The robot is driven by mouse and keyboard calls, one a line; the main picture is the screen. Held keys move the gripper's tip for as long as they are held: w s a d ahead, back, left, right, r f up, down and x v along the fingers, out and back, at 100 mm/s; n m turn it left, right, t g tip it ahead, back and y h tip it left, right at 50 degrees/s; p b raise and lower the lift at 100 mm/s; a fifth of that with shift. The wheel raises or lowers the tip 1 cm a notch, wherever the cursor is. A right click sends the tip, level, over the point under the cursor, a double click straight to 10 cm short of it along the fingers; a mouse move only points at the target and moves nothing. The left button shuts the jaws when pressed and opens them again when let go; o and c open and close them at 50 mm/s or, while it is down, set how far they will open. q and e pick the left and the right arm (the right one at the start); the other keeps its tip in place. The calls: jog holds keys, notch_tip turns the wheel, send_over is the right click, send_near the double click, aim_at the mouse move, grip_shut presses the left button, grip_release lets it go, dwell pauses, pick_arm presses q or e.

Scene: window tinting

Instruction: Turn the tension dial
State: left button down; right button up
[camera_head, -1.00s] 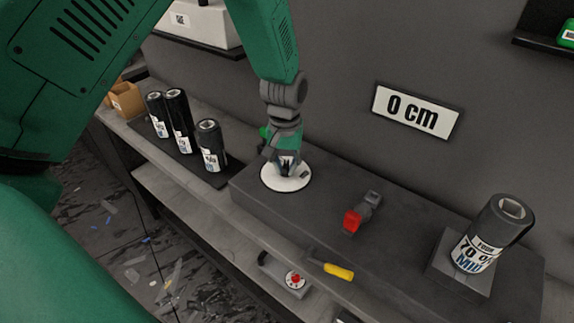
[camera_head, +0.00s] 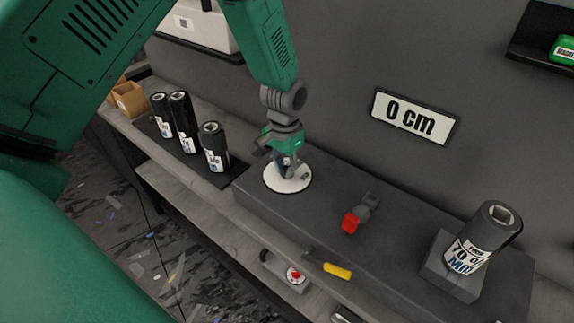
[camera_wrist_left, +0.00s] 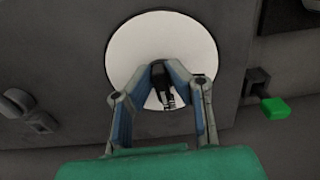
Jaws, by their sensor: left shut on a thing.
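The dial is a round white disc (camera_head: 278,187) with a dark knob at its middle, on the grey bench top. It also shows in the left wrist view as a white disc (camera_wrist_left: 130,45) with the dark knob (camera_wrist_left: 160,76). My left gripper (camera_head: 287,170) points down over the disc. In the left wrist view its two fingers (camera_wrist_left: 168,88) are on either side of the knob, shut on it. The fingers hide part of the knob and disc. My right gripper is in neither view.
Black film rolls (camera_head: 188,125) stand to the left. Another roll (camera_head: 480,240) stands on a block at right. A wall sign (camera_head: 415,116) reads "0 cm".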

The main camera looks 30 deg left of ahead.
aim_at(283, 168)
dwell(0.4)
pick_arm(q)
jog(key=c, duration=1.6)
grip_release()
jog(key=shift+s, duration=0.1)
jog(key=shift+o, duration=0.2)
jog(key=shift+s+r, duration=0.15)
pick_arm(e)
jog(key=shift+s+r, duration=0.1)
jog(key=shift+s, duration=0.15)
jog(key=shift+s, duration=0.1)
pick_arm(q)
jog(key=shift+w+a+r, duration=0.1)
jog(key=shift+w+r, duration=0.1)
jog(key=shift+r, duration=0.1)
notch_tip(283, 168, up, 11)
jog(key=shift+s, duration=0.15)
jog(key=shift+r, duration=0.1)
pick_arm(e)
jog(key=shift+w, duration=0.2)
